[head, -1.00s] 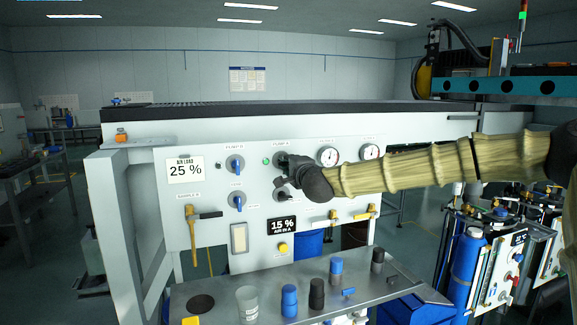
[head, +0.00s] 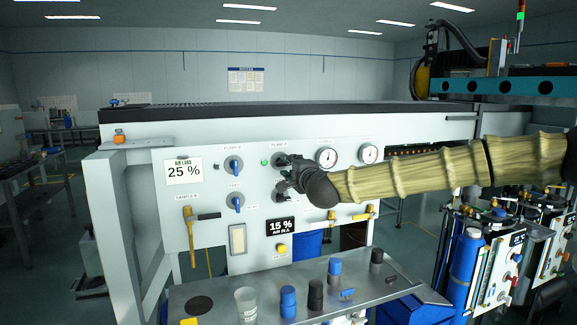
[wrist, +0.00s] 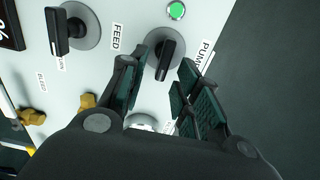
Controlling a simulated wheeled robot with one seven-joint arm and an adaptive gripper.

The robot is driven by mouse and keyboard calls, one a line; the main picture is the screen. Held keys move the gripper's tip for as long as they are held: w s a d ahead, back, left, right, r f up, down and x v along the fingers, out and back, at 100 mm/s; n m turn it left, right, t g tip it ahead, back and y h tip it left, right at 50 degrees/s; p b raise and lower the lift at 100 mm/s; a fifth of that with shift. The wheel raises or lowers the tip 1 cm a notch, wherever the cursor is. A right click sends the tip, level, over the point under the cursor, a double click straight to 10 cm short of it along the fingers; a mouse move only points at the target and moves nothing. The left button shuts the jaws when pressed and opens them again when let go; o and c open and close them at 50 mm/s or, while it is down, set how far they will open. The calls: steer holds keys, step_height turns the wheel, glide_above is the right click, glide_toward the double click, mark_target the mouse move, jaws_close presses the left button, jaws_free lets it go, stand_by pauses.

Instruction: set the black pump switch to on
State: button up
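The black pump switch (wrist: 166,58) sits on a round grey plate in the wrist view, beside the PUMP label. Its bar-shaped handle points down the picture, slightly tilted. My gripper (wrist: 164,84) is open, with one dark green padded finger on each side of the handle's lower end. Gaps show between fingers and handle, and nothing is held. In the head view my gripper (head: 284,174) is at the panel and largely hides the pump switch. I cannot read its on or off marks.
A green lamp (wrist: 176,10) is lit beside the switch. A black FEED knob (wrist: 58,32) is close by. Blue knobs (head: 233,165) lie to the left on the panel (head: 215,218), gauges (head: 327,157) to the right. A shelf with bottles (head: 288,300) stands below.

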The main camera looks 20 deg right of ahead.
steer(key=s, duration=0.9)
steer(key=shift+d, duration=0.2)
